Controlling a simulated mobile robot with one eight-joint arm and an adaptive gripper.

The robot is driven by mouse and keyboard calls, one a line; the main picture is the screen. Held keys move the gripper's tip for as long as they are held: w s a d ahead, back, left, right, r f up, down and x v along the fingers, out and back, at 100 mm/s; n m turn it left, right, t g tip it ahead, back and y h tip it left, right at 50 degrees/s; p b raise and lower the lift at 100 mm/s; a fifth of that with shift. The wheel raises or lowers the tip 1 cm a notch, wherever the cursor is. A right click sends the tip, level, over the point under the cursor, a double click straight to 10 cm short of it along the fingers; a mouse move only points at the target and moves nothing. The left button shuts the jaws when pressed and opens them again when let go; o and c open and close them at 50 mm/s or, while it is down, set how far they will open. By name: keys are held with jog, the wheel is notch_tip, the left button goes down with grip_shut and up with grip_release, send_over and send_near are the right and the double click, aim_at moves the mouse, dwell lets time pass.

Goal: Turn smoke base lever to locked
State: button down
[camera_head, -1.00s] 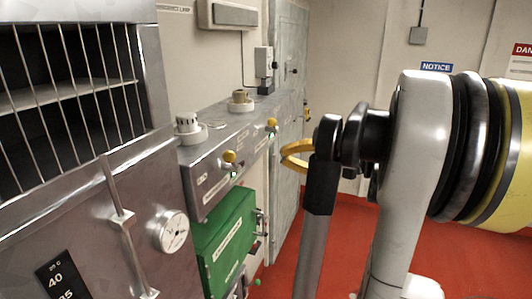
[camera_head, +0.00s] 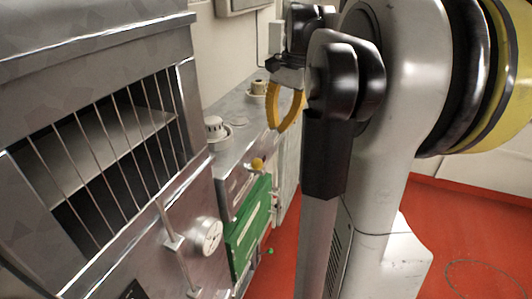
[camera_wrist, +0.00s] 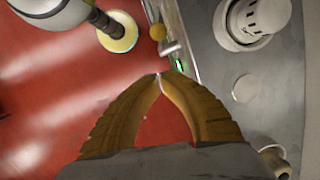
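In the wrist view, a yellow ball (camera_wrist: 157,32) shows beside a metal lever part (camera_wrist: 170,47) and a green light. My gripper (camera_wrist: 158,76) has its yellow fingertips together with nothing between them, just short of the lever. In the head view my gripper (camera_head: 279,129) is beyond the near knob.
A metal cabinet with a barred opening (camera_head: 110,140), a handle and a dial (camera_head: 207,236) is at left. A green panel (camera_head: 248,226) is below the bench. A second, beige base (camera_head: 258,87) sits farther back. Red floor (camera_head: 400,230) is open at right.

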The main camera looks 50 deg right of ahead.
jog(key=p, duration=0.1)
send_near(263, 172)
notch_tip(263, 172, down, 3)
jog(key=d, duration=0.2)
jog(key=a+f, duration=0.1)
jog(key=a+f+p, duration=0.1)
jog(key=a, duration=0.1)
jog(key=shift+w+a, duration=0.1)
jog(key=shift+s+a+f+h+b, duration=0.25)
jog(key=shift+a+f+h+b, duration=0.15)
jog(key=shift+a+h+b, duration=0.25)
